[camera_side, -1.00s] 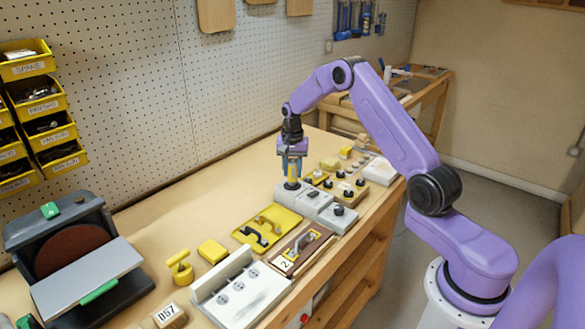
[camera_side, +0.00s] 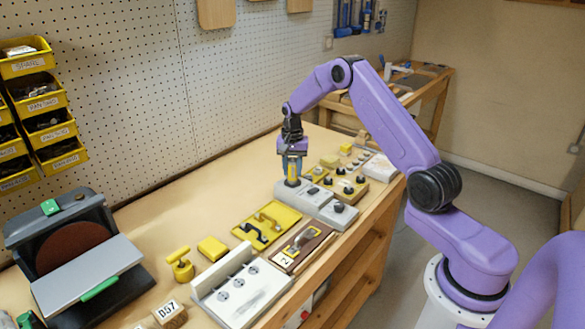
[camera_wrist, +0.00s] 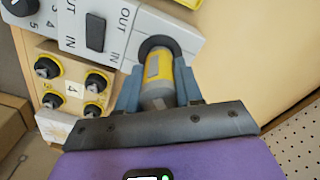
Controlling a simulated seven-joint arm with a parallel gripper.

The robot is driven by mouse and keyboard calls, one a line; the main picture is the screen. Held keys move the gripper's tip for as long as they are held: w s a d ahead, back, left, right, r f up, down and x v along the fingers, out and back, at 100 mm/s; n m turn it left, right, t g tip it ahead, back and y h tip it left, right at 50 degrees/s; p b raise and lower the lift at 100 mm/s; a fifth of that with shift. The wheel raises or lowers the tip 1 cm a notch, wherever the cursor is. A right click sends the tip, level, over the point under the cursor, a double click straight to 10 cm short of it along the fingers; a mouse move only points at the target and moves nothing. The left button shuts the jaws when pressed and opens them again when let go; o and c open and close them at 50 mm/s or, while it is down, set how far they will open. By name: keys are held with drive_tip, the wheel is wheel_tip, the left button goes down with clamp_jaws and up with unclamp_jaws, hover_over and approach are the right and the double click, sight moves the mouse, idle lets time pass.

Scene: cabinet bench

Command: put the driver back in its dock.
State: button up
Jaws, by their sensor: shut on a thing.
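The driver (camera_wrist: 158,72) has a yellow and grey cylindrical body. My gripper (camera_wrist: 157,95) is shut around it, with a finger on each side. The driver also shows as a yellow piece below my gripper (camera_side: 292,168) in the side view. The dock (camera_side: 287,192) is a light grey block. In the wrist view the dock (camera_wrist: 190,42) has a dark round opening, and the driver's far end is at this opening. How deep it sits is hidden. In the side view the driver looks about upright over the dock.
Next to the dock is a grey block with an OUT/IN switch (camera_wrist: 96,32). A yellow tray with handles (camera_side: 285,213) and a brown board marked 2 (camera_side: 318,236) lie nearer.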

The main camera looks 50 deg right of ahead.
sight(293, 160)
drive_tip(key=shift+f, duration=0.8)
idle(1.0)
drive_tip(key=o, duration=1.3)
drive_tip(key=shift+r, duration=0.1)
drive_tip(key=shift+r, duration=3.4)
